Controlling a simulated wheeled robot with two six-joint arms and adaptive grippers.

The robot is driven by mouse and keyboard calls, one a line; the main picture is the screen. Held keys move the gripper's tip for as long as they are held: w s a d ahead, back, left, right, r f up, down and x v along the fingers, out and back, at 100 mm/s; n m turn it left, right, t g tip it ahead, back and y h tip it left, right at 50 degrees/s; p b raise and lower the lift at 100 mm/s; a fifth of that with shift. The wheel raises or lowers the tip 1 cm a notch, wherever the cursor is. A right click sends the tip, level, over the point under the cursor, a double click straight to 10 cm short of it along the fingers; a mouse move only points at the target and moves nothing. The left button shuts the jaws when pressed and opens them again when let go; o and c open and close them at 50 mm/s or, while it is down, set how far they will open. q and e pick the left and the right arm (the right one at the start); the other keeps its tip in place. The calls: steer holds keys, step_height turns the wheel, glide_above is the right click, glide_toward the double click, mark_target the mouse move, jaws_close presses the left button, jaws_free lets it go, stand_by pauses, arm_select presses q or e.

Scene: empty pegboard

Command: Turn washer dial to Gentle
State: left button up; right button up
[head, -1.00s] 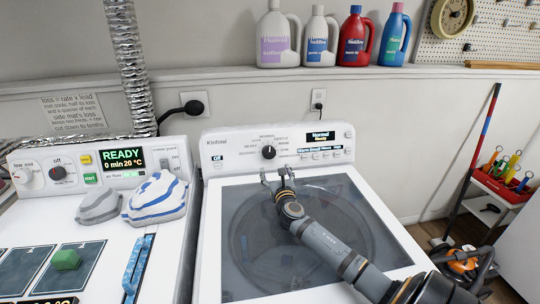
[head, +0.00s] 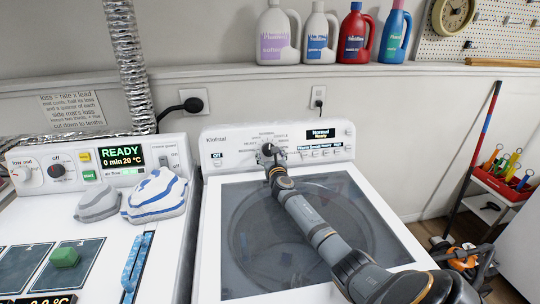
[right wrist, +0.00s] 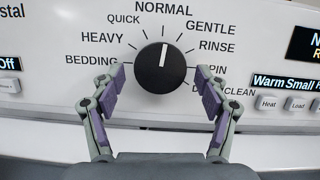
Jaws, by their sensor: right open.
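The washer (head: 395,230) stands at centre with a glass lid and a rear control panel. Its black dial (right wrist: 160,68) has a white pointer line aimed straight up at NORMAL in the right wrist view. The GENTLE label (right wrist: 211,28) is up and right of it. The panel display (head: 321,134) reads Normal, Ready. My right gripper (head: 269,155) is at the dial in the head view. In the right wrist view its open fingers (right wrist: 160,92) stand left and right of the dial's lower half, with gaps visible. My left gripper is not in view.
A dryer panel (head: 150,150) reading READY is at left, with folded cloths (head: 156,195) on its top. Several detergent bottles (head: 318,35) stand on the shelf behind. Panel buttons (right wrist: 268,103) sit right of the dial. The space in front of the panel is clear.

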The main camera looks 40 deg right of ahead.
steer(key=c, duration=1.2)
steer(key=shift+a+f+m+h+b, duration=0.15)
steer(key=shift+m+h+b, duration=0.25)
steer(key=shift+m, duration=0.6)
steer(key=m, duration=0.1)
steer(key=m+g+h, duration=0.1)
steer(key=m, duration=0.1)
steer(key=shift+w+r+m+b, duration=0.1)
steer(key=shift+r+m+b, duration=0.1)
steer(key=shift+m+b, duration=0.1)
steer(key=o, duration=1.2)
step_height(320, 180, up, 10)
steer(key=shift+f, duration=0.1)
